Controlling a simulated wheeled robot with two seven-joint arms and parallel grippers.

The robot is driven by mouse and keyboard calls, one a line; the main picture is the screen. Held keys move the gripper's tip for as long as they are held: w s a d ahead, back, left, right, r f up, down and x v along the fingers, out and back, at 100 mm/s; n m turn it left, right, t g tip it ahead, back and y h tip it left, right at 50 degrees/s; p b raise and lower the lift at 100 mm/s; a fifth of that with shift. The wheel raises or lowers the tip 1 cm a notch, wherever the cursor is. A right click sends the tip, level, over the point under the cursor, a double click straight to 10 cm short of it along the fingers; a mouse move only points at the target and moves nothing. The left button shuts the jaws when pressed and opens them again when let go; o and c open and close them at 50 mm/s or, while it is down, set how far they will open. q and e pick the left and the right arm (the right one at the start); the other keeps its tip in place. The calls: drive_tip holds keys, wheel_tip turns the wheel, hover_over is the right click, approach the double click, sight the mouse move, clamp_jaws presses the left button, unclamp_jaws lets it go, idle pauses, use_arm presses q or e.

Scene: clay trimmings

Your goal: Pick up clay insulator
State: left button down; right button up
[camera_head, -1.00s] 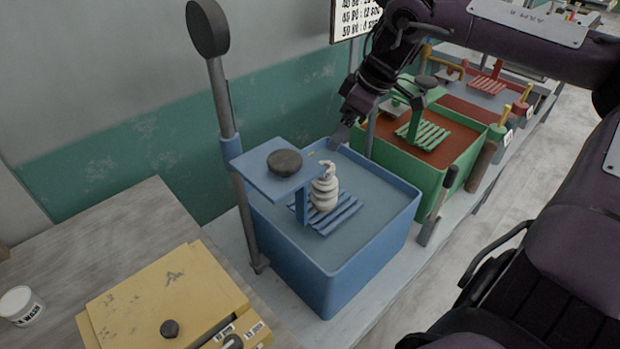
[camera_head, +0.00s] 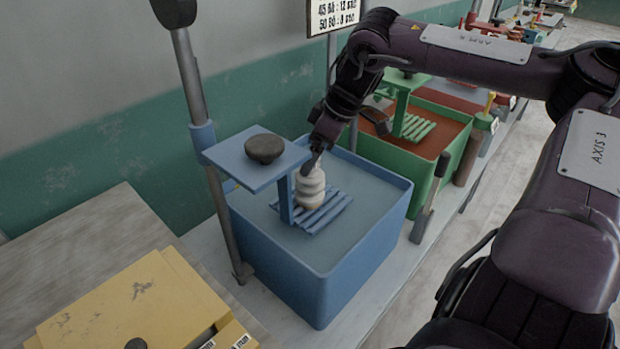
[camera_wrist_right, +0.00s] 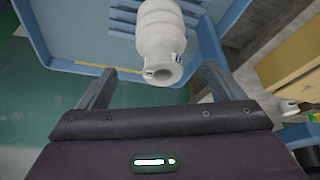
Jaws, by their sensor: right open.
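The white clay insulator (camera_head: 309,186) with stacked rounded ribs stands upright on the slatted blue rack in the blue bin. In the right wrist view the insulator (camera_wrist_right: 160,35) shows its hollow end, ahead of the fingers and roughly between them. My right gripper (camera_head: 318,158) reaches it from above and behind, its fingertips close to the insulator's top. In the right wrist view my right gripper (camera_wrist_right: 155,88) is open, with one finger on each side and nothing held. I cannot tell whether a finger touches the insulator. My left gripper is not in view.
A blue platform (camera_head: 233,160) with a dark round lump (camera_head: 264,148) overhangs the rack's left side. The blue bin (camera_head: 300,262) has raised walls. A green bin (camera_head: 436,150) stands behind it to the right. A yellow box (camera_head: 130,305) lies at front left.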

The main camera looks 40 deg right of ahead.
drive_tip(key=x, duration=0.2)
drive_tip(key=p+x, duration=0.1)
drive_tip(key=shift+s+f, duration=0.2)
drive_tip(key=shift+f, duration=0.3)
drive_tip(key=shift+x, duration=0.85)
drive_tip(key=shift+w+r, duration=0.1)
drive_tip(key=c, duration=1.6)
wheel_tip(320, 180, up, 10)
drive_tip(key=shift+b, duration=0.65)
drive_tip(key=shift+c, duration=0.2)
